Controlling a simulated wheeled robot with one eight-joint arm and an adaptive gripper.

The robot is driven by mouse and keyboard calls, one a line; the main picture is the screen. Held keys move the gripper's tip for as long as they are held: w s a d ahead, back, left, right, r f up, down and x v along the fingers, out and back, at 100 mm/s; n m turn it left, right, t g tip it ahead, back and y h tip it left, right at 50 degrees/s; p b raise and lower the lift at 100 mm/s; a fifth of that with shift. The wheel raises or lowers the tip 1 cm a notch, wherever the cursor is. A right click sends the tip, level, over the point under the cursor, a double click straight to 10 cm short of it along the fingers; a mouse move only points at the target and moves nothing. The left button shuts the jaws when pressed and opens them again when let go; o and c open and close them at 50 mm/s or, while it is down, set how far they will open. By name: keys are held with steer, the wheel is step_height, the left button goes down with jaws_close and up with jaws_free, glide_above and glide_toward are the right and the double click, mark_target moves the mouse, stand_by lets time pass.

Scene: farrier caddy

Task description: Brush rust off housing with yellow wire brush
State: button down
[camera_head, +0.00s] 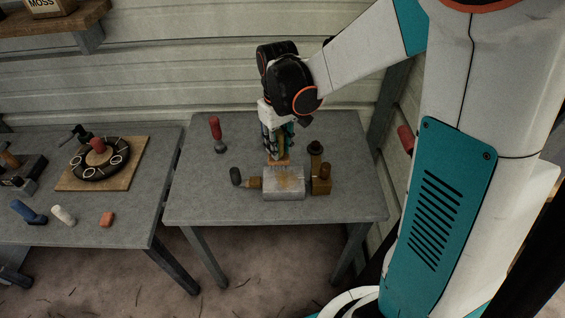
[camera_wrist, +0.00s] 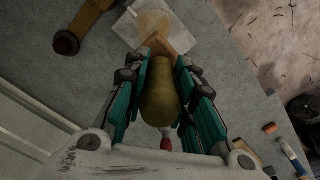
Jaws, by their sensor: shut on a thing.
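The housing (camera_head: 284,190) is a pale grey block with an orange-brown rust patch on top. It lies near the front middle of the right table, and it also shows at the top of the wrist view (camera_wrist: 130,31). My gripper (camera_head: 276,148) is shut on the yellow wire brush, just behind the housing and pointing down. The brush's dull yellow handle (camera_wrist: 160,95) is between the teal fingers. Its tan head (camera_head: 278,163) is at the housing's back edge. I cannot tell if the bristles touch the housing; the fingers hide part of the handle.
The left table (camera_head: 110,225) holds a ring on a board and several small items.

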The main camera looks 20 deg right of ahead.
mark_target(282, 160)
steer(key=p, duration=0.3)
steer(key=shift+d+r, duration=0.2)
steer(key=p, duration=0.2)
steer(key=shift+s+d+f+p, duration=0.15)
steer(key=shift+d+f+p, duration=0.05)
steer(key=shift+f+p, duration=0.15)
steer(key=shift+f+b, duration=0.1)
steer(key=shift+b, duration=0.2)
step_height(282, 160, down, 5)
steer(key=b, duration=0.4)
steer(key=shift+r, duration=0.2)
steer(key=shift+f+b, duration=0.7)
steer(key=shift+b, duration=0.05)
stand_by(0.5)
steer(key=shift+s+d+r, duration=0.1)
steer(key=shift+s+d, duration=0.1)
steer(key=shift+d, duration=0.4)
steer(key=shift+s+d+r, duration=0.1)
steer(key=shift+s+d, duration=0.1)
steer(key=shift+d, duration=0.35)
steer(key=shift+f, duration=0.1)
